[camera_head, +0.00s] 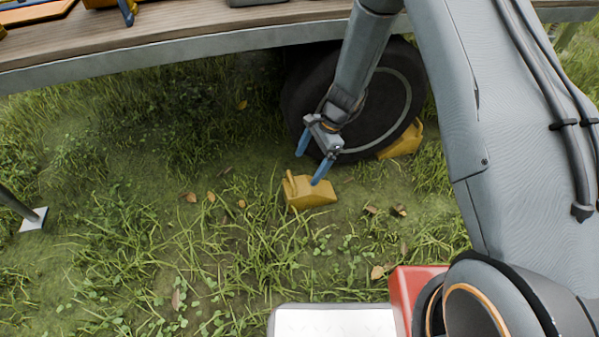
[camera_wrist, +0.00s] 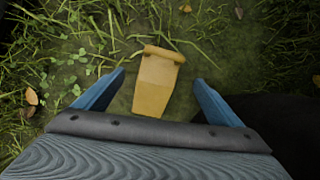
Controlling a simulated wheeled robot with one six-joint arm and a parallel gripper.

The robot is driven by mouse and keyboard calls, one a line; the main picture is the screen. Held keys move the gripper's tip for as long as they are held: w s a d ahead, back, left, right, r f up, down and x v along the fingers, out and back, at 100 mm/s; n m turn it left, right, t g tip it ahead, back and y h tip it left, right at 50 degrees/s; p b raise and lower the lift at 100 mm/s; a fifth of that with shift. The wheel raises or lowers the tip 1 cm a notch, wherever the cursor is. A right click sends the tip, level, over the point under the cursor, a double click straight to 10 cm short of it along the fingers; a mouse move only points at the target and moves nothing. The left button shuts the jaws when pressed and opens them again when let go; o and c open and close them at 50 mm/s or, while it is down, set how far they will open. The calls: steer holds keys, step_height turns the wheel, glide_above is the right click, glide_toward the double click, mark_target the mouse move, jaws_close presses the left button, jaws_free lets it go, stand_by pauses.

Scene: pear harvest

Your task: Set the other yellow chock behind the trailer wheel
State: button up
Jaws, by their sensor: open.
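One yellow chock (camera_head: 309,193) sits on the ground to the left of the trailer wheel (camera_head: 384,108), with a gap I cannot judge exactly. A second yellow chock (camera_head: 402,142) lies at the wheel's right side, partly hidden by the wheel. My gripper (camera_head: 311,169) is open above the left chock. In the wrist view the same chock (camera_wrist: 156,85) lies between the two blue fingers of my gripper (camera_wrist: 160,88), with bare space on both sides. The dark wheel edge shows at the lower right there.
The wooden trailer deck (camera_head: 180,40) runs above the wheel. A post with a white foot plate (camera_head: 34,219) stands at the far left. Grass, bare soil and fallen leaves cover the ground. The ground left of the chock is open.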

steer(key=s+a+r+n, duration=0.3)
steer(key=s+r+n, duration=0.15)
steer(key=r, duration=0.35)
steer(key=s+a+r+n+h, duration=0.1)
steer(key=s+a+r+n, duration=0.2)
steer(key=s+r, duration=0.35)
steer(key=s+a+r+n, duration=0.3)
steer(key=r, duration=0.7)
steer(key=s+d+r+n, duration=0.1)
steer(key=s+r+n, duration=0.2)
steer(key=s, duration=0.3)
steer(key=s+d+r+n+t+h, duration=0.1)
steer(key=s+d+r+n, duration=0.1)
steer(key=s+r+n, duration=0.2)
steer(key=s+d+r+n, duration=0.2)
steer(key=s+r+n, duration=0.1)
steer(key=s, duration=0.6)
steer(key=shift+s+r+h, duration=0.25)
steer(key=shift+r+h, duration=0.15)
steer(key=shift+r, duration=0.1)
steer(key=shift+d+n, duration=0.1)
steer(key=shift+n, duration=0.15)
steer(key=shift+r, duration=0.15)
steer(key=shift+d+r+p, duration=0.1)
steer(key=shift+r+p, duration=0.8)
steer(key=shift+p, duration=0.15)
steer(key=shift+r+m+p, duration=0.35)
steer(key=shift+m, duration=0.05)
